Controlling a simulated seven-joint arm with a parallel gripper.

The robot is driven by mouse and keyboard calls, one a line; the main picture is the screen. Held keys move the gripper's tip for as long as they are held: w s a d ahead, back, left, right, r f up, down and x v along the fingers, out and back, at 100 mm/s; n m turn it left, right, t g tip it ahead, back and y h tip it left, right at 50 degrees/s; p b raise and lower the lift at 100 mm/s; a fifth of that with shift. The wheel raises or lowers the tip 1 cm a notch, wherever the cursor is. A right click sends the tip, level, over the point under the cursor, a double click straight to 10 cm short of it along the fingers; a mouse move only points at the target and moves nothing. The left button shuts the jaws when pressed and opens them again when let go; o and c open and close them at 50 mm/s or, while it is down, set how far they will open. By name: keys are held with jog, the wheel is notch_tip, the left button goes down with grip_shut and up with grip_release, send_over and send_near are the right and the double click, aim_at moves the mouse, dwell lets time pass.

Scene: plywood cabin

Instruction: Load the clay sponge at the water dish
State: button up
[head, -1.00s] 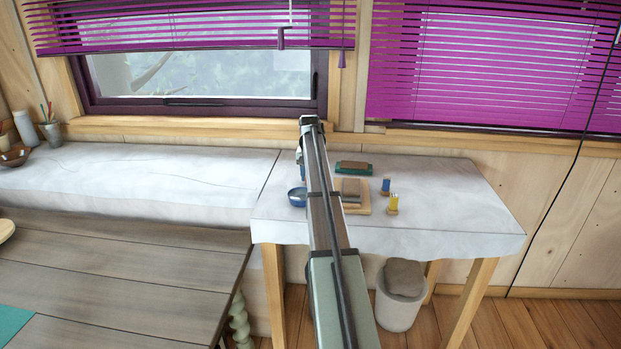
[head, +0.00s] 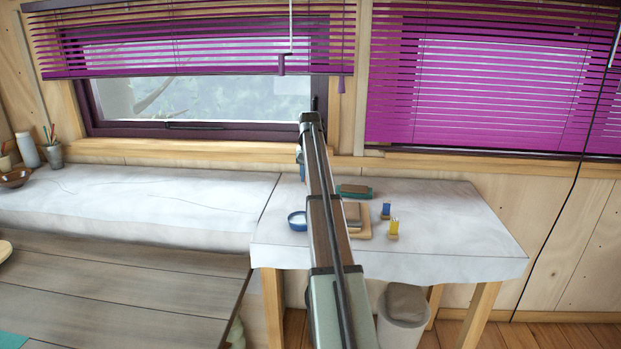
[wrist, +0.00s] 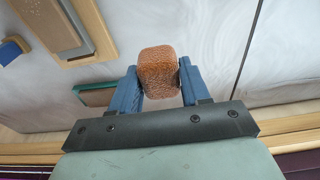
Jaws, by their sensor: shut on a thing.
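In the wrist view my gripper (wrist: 159,80) is shut on a rounded, speckled orange-brown clay sponge (wrist: 158,70), held between its two blue fingers. The sponge is above the pale cloth and appears clear of it. The water dish (head: 297,221) is a small round blue bowl with a pale inside, on the cloth-covered table in the head view, just left of my arm. It does not show in the wrist view. My arm hides most of my gripper and the sponge in the head view, so their exact distance from the dish cannot be told.
Right of my arm are a grey slab on a wooden board (head: 365,234), a green-and-brown block (head: 354,191), a blue-topped piece (head: 386,211) and a yellow-topped piece (head: 393,230). The table's right side is clear.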

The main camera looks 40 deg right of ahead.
jog(key=o, duration=0.4)
jog(key=c, duration=0.3)
jog(key=shift+w+a, duration=0.15)
jog(key=shift+a, duration=0.1)
jog(key=s+a+n+y, duration=0.1)
jog(key=s+a+n, duration=0.6)
jog(key=a+n, duration=0.2)
jog(key=shift+s+a+f, duration=0.2)
jog(key=shift+f, duration=0.15)
